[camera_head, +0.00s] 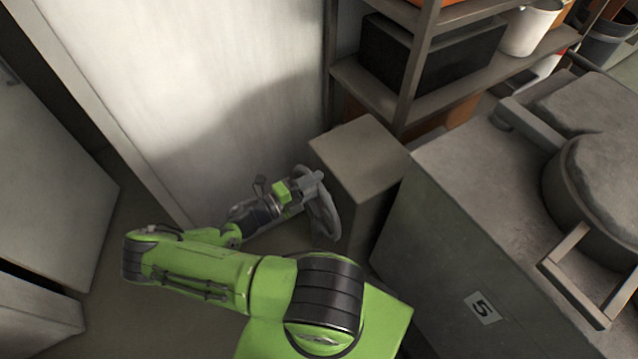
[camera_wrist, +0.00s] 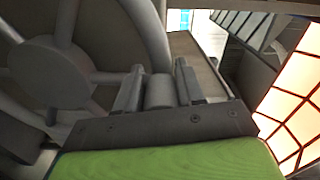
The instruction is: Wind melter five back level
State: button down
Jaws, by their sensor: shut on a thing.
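A grey handwheel (camera_head: 322,209) stands upright against a grey box-shaped housing (camera_head: 361,158), left of the melter (camera_head: 440,215) marked with a "5" plate (camera_head: 482,308). A round pot-like vessel (camera_head: 590,195) sits on top of the melter; whether it is level I cannot tell. My gripper (camera_head: 316,180) is at the wheel's upper part. In the wrist view the wheel's hub and spokes (camera_wrist: 60,72) fill the left side, and my gripper (camera_wrist: 160,88) is shut on a grey piece of the wheel between its fingers. The far side of the wheel is hidden.
A pale wall panel (camera_head: 215,100) stands close behind my arm. Shelving (camera_head: 440,95) with a dark box (camera_head: 425,55) and a white bucket (camera_head: 530,27) rises behind the housing. Bright orange-lit panes (camera_wrist: 292,95) show at right in the wrist view. Some bare floor (camera_head: 120,300) lies left.

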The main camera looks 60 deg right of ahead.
jog(key=shift+w+d+r+n, duration=0.15)
jog(key=shift+w+d+n, duration=0.15)
jog(key=shift+n, duration=0.2)
jog(key=shift+r, duration=0.1)
jog(key=c, duration=0.8)
grip_release()
jog(key=shift+w, duration=0.1)
jog(key=shift+w+a+f, duration=0.2)
jog(key=shift+a, duration=0.15)
jog(key=b+v, duration=0.1)
jog(key=v, duration=1.4)
jog(key=shift+a, duration=0.1)
